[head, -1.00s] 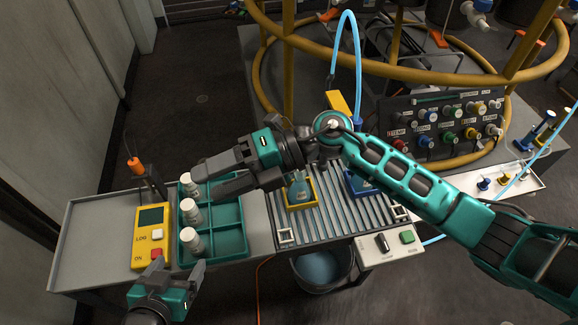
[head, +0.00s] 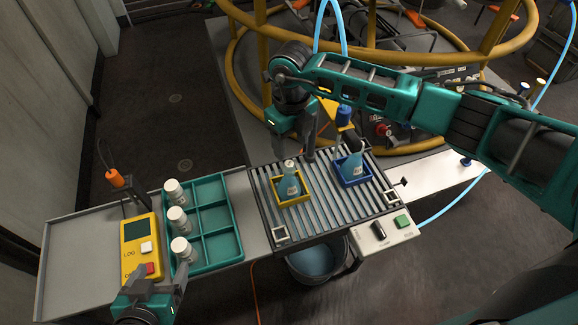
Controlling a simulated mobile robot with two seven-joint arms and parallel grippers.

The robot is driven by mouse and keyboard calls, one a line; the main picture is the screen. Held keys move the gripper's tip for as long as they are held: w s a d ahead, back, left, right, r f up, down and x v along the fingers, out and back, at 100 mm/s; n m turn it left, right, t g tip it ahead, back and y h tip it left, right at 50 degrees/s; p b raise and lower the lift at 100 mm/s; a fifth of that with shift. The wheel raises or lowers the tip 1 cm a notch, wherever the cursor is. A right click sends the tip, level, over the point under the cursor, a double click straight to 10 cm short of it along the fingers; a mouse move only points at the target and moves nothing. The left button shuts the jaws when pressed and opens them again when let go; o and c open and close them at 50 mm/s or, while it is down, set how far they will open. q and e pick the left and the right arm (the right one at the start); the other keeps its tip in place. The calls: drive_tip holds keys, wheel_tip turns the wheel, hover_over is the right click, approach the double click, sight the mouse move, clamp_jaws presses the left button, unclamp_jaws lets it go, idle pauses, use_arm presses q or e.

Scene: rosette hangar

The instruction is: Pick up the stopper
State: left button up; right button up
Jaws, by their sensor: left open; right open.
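A flask of pale blue liquid (head: 291,186) stands upright in a yellow square holder (head: 296,202) on the slatted rack. A small pale piece at its mouth (head: 289,164) may be the stopper; it is too small to be sure. A second blue flask (head: 352,168) stands in a blue holder (head: 356,182), with a dark top. My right gripper (head: 299,153) is open, pointing down just above and behind the first flask, apart from it as far as I can tell. My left gripper (head: 167,275) is open and empty at the lower left, near the yellow box.
A teal compartment tray (head: 215,221) has several white-capped bottles (head: 178,219) along its left side. A yellow box with buttons (head: 140,245) stands left of it. A yellow ring frame and blue hose are behind the rack. A bucket (head: 318,262) is below.

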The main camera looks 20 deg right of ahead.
sight(289, 163)
drive_tip(key=shift+s+a+f, duration=0.1)
drive_tip(key=shift+a+f, duration=0.05)
drive_tip(key=shift+f, duration=1.4)
drive_tip(key=shift+s+a+f, duration=0.1)
drive_tip(key=shift+f, duration=1.4)
drive_tip(key=shift+c, duration=0.4)
drive_tip(key=c, duration=0.9)
drive_tip(key=shift+r, duration=0.15)
